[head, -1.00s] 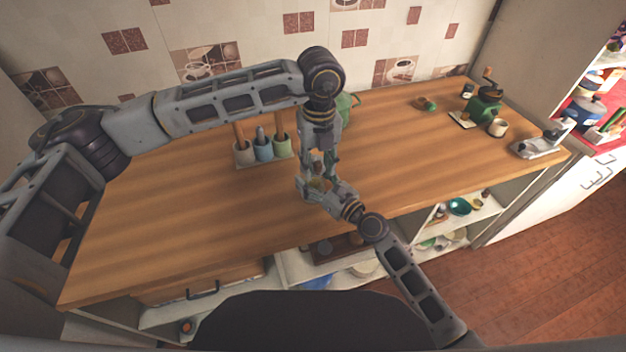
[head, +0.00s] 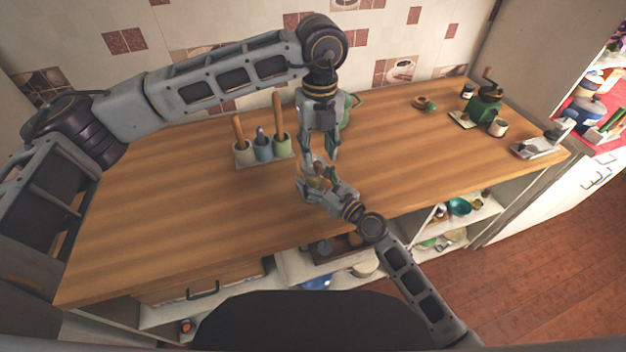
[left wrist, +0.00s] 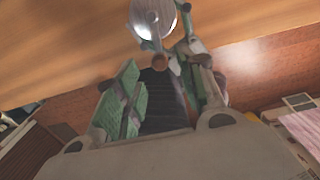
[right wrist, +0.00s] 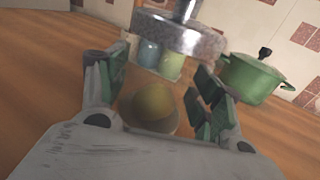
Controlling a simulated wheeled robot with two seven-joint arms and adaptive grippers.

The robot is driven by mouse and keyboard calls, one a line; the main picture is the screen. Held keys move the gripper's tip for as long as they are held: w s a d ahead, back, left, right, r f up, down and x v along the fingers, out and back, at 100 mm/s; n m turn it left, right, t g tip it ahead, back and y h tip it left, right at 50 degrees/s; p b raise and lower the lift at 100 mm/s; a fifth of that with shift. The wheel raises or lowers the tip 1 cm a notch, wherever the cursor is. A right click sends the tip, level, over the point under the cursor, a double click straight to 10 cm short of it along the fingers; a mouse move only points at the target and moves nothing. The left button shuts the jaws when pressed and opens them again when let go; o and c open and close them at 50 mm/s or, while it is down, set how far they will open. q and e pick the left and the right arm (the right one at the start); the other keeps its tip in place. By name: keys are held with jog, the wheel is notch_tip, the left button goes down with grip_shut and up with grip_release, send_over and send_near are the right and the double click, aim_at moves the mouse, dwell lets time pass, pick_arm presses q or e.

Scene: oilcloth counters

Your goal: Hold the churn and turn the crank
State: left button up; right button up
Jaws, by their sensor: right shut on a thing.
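The churn is a clear jar with a grey metal lid (right wrist: 180,32) and a pale yellow lump (right wrist: 152,103) inside. In the left wrist view its round lid (left wrist: 152,14) shows from above, with a crank whose small brown knob (left wrist: 160,62) points toward me. My right gripper (right wrist: 155,85) is shut on the churn's jar, with one finger on each side. My left gripper (left wrist: 160,60) is above the churn with its fingers apart. The knob appears between its fingertips in that view and seems untouched. In the head view the grippers mostly hide the churn (head: 318,172).
Three utensil cups (head: 263,150) stand on a tray left of my grippers. A green pot (head: 347,108) is behind my left gripper. A green grinder (head: 486,105) and a white mug (head: 498,128) stand at the right end. The wooden counter (head: 190,215) is clear at front left.

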pick_arm(q)
jog(key=shift+r, duration=1)
pick_arm(e)
jog(key=o, duration=1.6)
jog(key=shift+s+d, duration=0.1)
jog(key=shift+d, duration=0.05)
jog(key=shift+v, duration=5.8)
